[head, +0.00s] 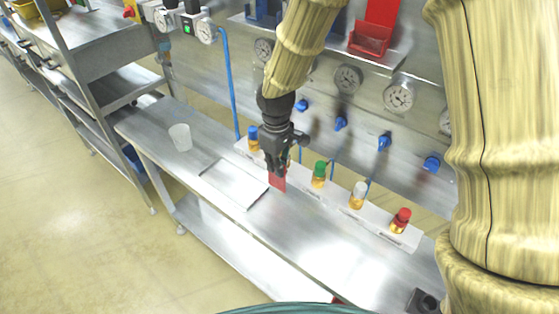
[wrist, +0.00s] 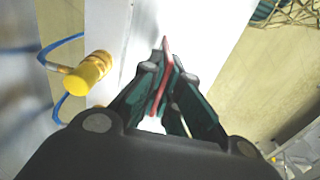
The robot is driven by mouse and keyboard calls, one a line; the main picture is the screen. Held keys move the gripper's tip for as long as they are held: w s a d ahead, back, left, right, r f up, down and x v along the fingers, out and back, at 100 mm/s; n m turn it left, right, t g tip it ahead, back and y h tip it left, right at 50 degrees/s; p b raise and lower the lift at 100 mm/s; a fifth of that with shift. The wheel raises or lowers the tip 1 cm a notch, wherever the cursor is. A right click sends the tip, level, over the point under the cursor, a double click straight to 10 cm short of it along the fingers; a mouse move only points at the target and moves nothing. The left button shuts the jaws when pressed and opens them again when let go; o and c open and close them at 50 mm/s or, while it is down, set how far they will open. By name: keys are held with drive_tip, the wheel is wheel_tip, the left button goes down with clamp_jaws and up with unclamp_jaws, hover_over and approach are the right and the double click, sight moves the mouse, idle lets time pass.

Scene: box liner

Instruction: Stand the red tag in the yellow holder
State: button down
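The red tag (head: 277,183) is a thin flat plate pinched between the fingertips of my gripper (head: 281,168). In the wrist view the tag (wrist: 165,62) stands edge-on between the two fingers (wrist: 165,85). In the head view it hangs down from the fingers in front of the pale rack, over the bench. A yellow-capped part (wrist: 88,74) shows left of the fingers in the wrist view. My gripper mostly hides that spot in the head view. I cannot make out a yellow holder clearly, nor whether the tag touches anything.
The pale rack (head: 335,200) carries parts with blue (head: 253,138), green (head: 319,173), white (head: 358,194) and red (head: 401,220) caps. A flat plate (head: 235,185) and a white cup (head: 180,137) are on the bench. Gauges and blue valves line the back panel.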

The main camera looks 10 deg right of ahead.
drive_tip(key=shift+w+d+f+p, duration=0.25)
drive_tip(key=shift+w+f+p, duration=0.2)
drive_tip(key=shift+w+f, duration=0.15)
drive_tip(key=shift+w+d+f+p, duration=0.3)
drive_tip(key=shift+w+f+p, duration=0.2)
drive_tip(key=shift+f, duration=0.2)
drive_tip(key=shift+w+d+f+p, duration=0.25)
drive_tip(key=shift+w+f+p, duration=0.25)
drive_tip(key=shift+f, duration=0.15)
drive_tip(key=shift+f, duration=0.1)
drive_tip(key=c, duration=1.6)
unclamp_jaws()
drive_tip(key=shift+c, duration=0.2)
